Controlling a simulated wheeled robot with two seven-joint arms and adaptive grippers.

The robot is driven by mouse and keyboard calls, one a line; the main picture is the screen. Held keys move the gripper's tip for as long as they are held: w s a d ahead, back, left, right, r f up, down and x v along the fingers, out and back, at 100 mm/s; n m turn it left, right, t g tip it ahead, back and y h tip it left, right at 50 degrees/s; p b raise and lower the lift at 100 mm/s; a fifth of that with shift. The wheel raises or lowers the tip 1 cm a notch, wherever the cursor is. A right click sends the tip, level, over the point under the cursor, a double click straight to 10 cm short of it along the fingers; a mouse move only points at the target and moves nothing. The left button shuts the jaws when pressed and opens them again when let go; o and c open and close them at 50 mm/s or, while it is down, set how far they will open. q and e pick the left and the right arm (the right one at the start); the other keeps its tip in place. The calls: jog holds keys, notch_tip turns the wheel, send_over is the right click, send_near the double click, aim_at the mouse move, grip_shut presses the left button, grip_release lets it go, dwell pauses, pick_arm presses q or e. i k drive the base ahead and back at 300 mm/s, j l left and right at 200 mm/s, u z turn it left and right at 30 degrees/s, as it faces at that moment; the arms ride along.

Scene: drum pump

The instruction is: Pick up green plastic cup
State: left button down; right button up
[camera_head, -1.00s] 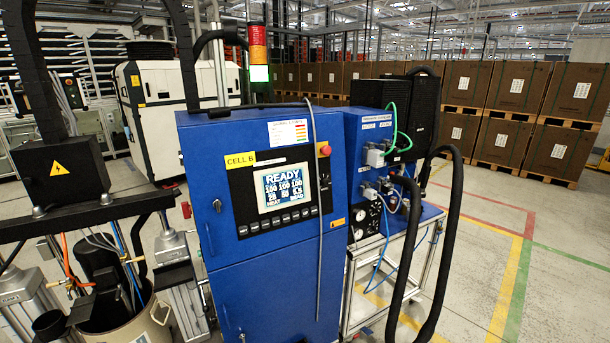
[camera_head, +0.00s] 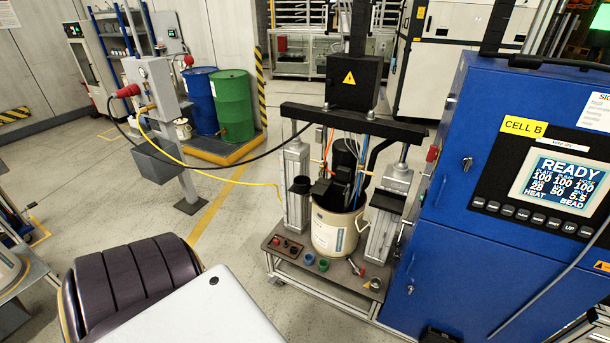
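A small green plastic cup (camera_head: 323,264) stands on the low grey base plate (camera_head: 290,266) of the drum pump, in front of the white pail (camera_head: 334,230). A small blue-grey cup (camera_head: 308,258) stands just left of it. Further left on the plate are small dark and reddish cup-like parts (camera_head: 282,245). Neither of my grippers shows in the head view. Nothing touches the green cup apart from the plate it stands on.
The pump's posts flank the pail. A blue cabinet (camera_head: 400,280) stands close on the right. A red-handled item (camera_head: 357,266) lies on the plate. A yellow hose (camera_head: 215,170) and black hose hang at the left. Open floor (camera_head: 235,225) lies left of the plate.

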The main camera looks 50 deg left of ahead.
aim_at(323, 263)
jog(key=u, duration=1.3)
